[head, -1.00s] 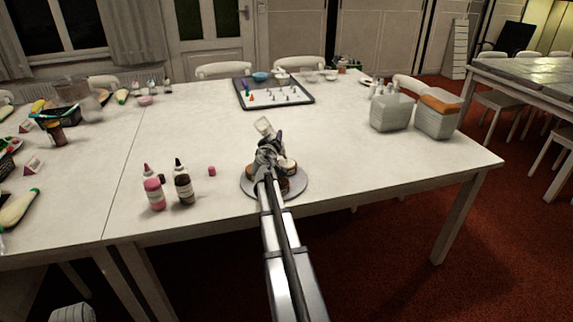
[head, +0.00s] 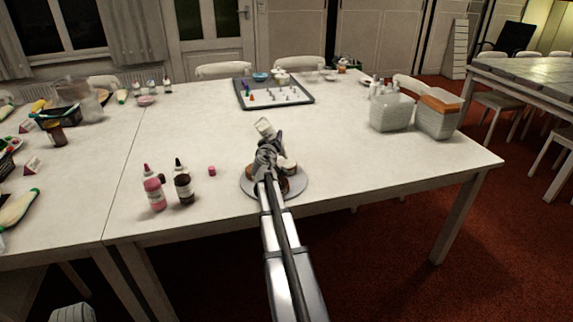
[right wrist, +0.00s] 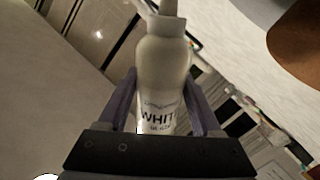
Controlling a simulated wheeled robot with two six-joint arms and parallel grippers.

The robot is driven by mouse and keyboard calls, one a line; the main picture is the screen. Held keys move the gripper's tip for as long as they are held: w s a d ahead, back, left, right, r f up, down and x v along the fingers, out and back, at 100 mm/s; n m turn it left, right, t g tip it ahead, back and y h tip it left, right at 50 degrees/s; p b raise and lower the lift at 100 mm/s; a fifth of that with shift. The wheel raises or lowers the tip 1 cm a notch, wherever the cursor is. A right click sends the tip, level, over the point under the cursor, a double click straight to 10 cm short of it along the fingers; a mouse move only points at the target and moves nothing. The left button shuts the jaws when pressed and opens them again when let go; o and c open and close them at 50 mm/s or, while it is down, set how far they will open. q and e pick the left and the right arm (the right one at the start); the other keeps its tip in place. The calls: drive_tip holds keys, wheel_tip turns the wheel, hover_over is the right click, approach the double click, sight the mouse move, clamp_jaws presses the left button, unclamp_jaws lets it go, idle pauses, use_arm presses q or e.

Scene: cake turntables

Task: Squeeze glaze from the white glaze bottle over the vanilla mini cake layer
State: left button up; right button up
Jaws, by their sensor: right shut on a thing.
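My right gripper (head: 267,150) is shut on the white glaze bottle (head: 264,127), over the turntable. In the right wrist view, the bottle (right wrist: 163,75) is between the two fingers, with its label partly readable and its nozzle toward the top edge. In the head view the bottle is tilted, with its base end up and its nozzle hidden by the gripper. The grey turntable (head: 297,188) stands near the table's front edge. Small cakes on it are mostly hidden by my arm; a pale-topped one (head: 289,167) shows at right. I cannot tell which is the vanilla layer. My left gripper is out of view.
A pink bottle (head: 154,190) and a dark bottle (head: 183,184) stand left of the turntable, with a small pink jar (head: 212,170) nearby. A dark tray (head: 275,104) with small pieces lies behind. Two baskets stand at right. The table between is clear.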

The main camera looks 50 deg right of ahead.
wheel_tip(320, 180, up, 7)
drive_tip(key=p, duration=0.7)
drive_tip(key=shift+r, duration=0.15)
